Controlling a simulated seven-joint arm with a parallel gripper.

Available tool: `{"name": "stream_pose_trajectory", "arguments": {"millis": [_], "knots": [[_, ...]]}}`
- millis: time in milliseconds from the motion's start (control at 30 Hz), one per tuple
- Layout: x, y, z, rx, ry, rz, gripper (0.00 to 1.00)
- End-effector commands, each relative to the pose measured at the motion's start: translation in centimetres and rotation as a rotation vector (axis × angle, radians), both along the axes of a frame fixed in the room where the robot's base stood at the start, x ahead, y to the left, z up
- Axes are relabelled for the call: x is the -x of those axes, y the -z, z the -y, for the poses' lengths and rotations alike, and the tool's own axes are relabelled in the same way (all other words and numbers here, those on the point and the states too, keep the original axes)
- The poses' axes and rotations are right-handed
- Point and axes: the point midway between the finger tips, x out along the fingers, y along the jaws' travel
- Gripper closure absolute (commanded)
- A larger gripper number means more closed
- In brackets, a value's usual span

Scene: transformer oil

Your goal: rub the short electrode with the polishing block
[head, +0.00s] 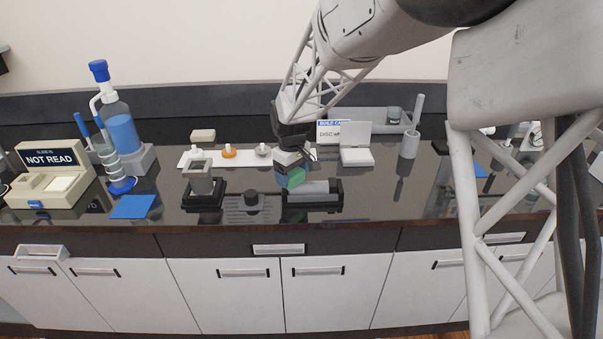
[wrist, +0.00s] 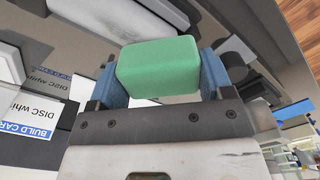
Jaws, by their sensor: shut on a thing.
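My gripper (head: 288,172) is shut on a green block (wrist: 158,66), the polishing block, held between its two blue finger pads. The block also shows in the head view (head: 296,178), at the lower end of the gripper. Just below and to the right, a grey cylindrical piece (head: 316,189) lies in a black cradle (head: 337,200). It may be the short electrode, but I cannot tell for sure. The block is close to the cradle's back left; whether they touch is not clear. The gripper covers part of the area behind.
A grey square cup on a black base (head: 201,183) and a dark ribbed plate with a knob (head: 250,199) stand left of the cradle. A white strip with small knobs (head: 228,157) lies behind.

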Motion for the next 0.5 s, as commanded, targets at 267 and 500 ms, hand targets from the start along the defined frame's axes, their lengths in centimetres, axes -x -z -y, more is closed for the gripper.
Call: {"name": "stream_pose_trajectory", "arguments": {"millis": [267, 500], "knots": [[0.0, -3.4, 0.1, 0.0, 0.0, 0.001, 0.52], [0.0, -5.6, 0.1, 0.0, 0.0, 0.001, 0.52]]}}
